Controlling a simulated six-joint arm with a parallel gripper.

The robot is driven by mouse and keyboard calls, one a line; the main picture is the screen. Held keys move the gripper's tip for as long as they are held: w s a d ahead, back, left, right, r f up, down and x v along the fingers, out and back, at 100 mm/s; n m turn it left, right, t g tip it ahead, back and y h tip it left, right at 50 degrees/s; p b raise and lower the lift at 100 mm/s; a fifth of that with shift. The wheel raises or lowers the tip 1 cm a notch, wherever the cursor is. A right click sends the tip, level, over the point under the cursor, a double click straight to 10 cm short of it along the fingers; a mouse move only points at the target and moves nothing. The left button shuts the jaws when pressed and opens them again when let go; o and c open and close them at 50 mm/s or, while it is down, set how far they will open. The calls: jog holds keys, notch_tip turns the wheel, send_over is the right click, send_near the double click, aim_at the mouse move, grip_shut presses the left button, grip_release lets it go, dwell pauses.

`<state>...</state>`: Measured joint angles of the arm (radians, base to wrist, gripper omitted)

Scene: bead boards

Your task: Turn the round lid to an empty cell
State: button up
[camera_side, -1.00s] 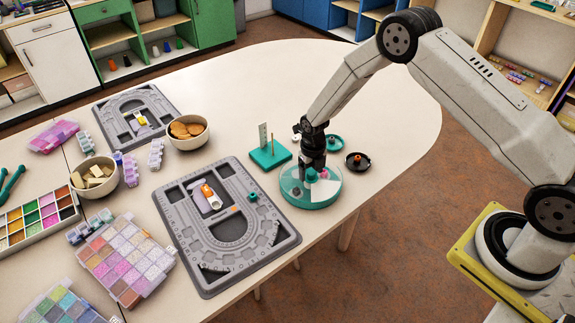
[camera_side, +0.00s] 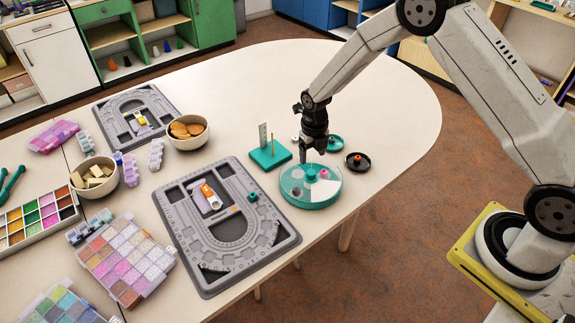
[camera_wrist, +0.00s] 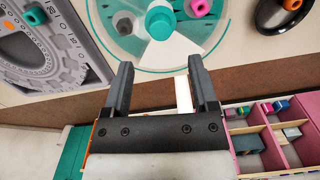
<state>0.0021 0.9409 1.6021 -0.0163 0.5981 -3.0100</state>
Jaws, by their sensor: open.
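The round lid (camera_side: 298,190) is a clear disc on a teal round box at the table's right front, with a teal knob (camera_side: 310,174) at its middle. In the wrist view the lid (camera_wrist: 186,48) and its knob (camera_wrist: 159,22) fill the top middle. A pink bead (camera_wrist: 197,8) and a grey bead (camera_wrist: 124,23) show at the box, along with white and clear sectors. My gripper (camera_side: 308,156) is above the knob, apart from it, pointing down. In the wrist view my gripper (camera_wrist: 160,75) has its two fingers spread with nothing between them.
A grey bead board (camera_side: 285,232) lies left of the round box. A teal stand (camera_side: 270,156) with upright pieces is behind it. A black dish (camera_side: 357,162) and a teal dish (camera_side: 334,143) are close on the right. Free table lies behind.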

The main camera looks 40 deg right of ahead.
jog(key=shift+r, duration=0.35)
